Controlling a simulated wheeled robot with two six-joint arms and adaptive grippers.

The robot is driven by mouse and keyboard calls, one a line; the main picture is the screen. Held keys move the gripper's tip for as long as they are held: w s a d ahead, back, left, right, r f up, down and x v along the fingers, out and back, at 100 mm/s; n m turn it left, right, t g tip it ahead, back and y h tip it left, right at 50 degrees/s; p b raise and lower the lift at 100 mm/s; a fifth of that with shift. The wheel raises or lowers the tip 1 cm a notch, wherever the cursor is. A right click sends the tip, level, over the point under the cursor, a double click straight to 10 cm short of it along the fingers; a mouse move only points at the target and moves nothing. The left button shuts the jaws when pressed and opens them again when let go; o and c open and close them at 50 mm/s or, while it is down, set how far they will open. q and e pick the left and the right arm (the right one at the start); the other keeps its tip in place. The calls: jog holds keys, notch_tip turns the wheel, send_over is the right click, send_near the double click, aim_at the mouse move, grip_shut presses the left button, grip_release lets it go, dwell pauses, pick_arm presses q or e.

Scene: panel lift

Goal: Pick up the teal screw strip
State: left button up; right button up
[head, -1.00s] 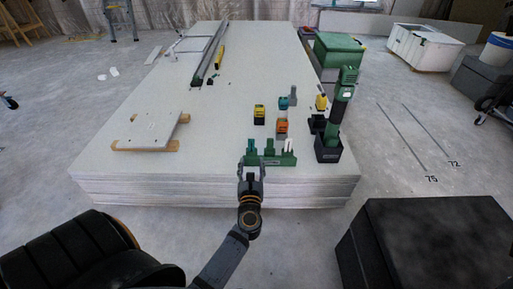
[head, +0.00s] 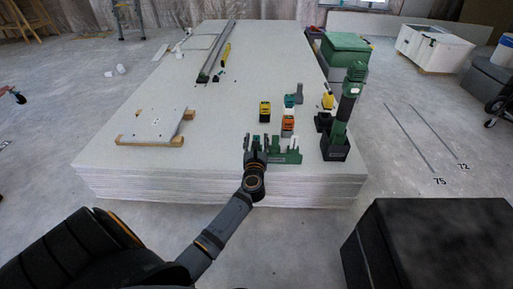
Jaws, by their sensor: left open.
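A green rack (head: 286,158) stands at the front edge of the stacked white panels and holds several upright screw strips. The teal strip (head: 266,141) is in its left part, small and partly hidden by my left gripper. My left gripper (head: 254,143) is open at the left end of the rack, fingers pointing away from me. I cannot tell whether a finger touches the strip. My right gripper is not in view.
Yellow (head: 265,111) and orange (head: 288,125) boxes stand behind the rack. A green and black tool (head: 345,110) stands upright in a black holder to the right. A white plate on wood (head: 155,127) lies left. The panel stack (head: 190,185) is clear between.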

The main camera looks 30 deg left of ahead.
pick_arm(q)
grip_shut()
notch_tip(320, 180, up, 9)
jog(key=p, duration=0.7)
jog(key=shift+r, duration=0.6)
